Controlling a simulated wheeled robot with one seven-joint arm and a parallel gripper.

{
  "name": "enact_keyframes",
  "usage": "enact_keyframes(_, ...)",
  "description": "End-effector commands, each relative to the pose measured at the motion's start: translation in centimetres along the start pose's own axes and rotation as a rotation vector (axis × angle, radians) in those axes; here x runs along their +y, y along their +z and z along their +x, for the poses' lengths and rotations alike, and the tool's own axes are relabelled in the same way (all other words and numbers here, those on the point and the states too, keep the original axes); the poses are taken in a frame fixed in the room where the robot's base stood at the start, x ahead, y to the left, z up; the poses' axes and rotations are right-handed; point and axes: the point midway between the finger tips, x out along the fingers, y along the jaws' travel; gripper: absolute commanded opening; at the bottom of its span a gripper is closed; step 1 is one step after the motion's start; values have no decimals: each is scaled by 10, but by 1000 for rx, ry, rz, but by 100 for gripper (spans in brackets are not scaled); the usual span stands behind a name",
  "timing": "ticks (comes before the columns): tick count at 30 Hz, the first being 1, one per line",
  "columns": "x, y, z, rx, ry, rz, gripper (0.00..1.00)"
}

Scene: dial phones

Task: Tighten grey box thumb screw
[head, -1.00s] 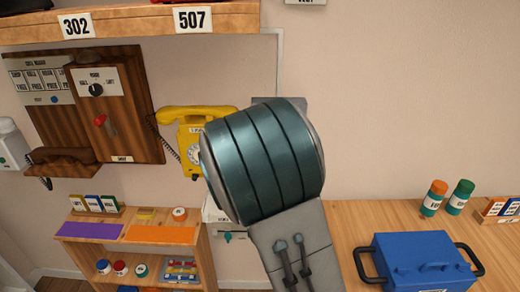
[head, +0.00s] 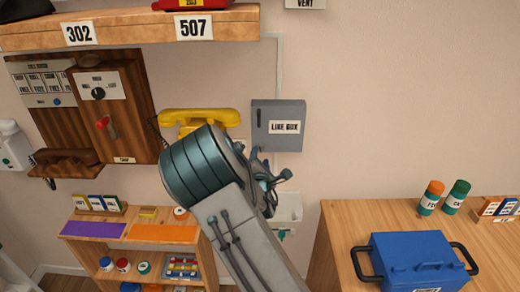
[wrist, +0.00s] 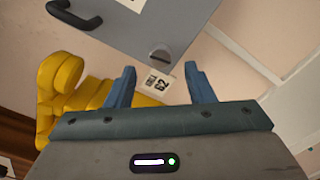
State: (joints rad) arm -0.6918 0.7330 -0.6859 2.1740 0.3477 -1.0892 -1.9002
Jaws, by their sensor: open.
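The grey box (head: 278,126), labelled "LINE BOX", is on the wall right of the yellow phone. In the wrist view the grey box (wrist: 185,25) fills the top, with a dark handle at upper left. A small round slotted screw (wrist: 160,56) sits near the box's edge. My gripper (wrist: 161,84) is open and empty. Its two blue fingers point toward the box edge, with the screw ahead of the gap between them and apart from both. In the head view my arm hides part of the phone and the wall below the box.
The yellow phone (head: 197,119) is beside the box, and shows close to the left finger in the wrist view (wrist: 60,90). A small white card (wrist: 157,80) shows between the fingers. A blue toolbox (head: 415,258) stands on the wooden table at right. The wall above that table is clear.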

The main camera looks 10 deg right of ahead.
Motion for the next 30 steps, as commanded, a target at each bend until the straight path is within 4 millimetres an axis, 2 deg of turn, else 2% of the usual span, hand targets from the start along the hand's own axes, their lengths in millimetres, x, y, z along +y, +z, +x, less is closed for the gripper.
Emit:
enact_keyframes(3, 1, 2, 19, -1, 0, 0, 48)
enact_keyframes(9, 0, 1, 37, -1, -1, 1, 48)
enact_keyframes(20, 0, 0, 41, 0, 0, 2, 48)
enact_keyframes(21, 0, 0, 41, 0, 0, 2, 43)
enact_keyframes(25, 0, 0, 41, 0, 0, 2, 7)
enact_keyframes(26, 0, 0, 41, 0, 0, 2, 3)
enact_keyframes(30, 0, 0, 41, 0, 0, 3, 4)
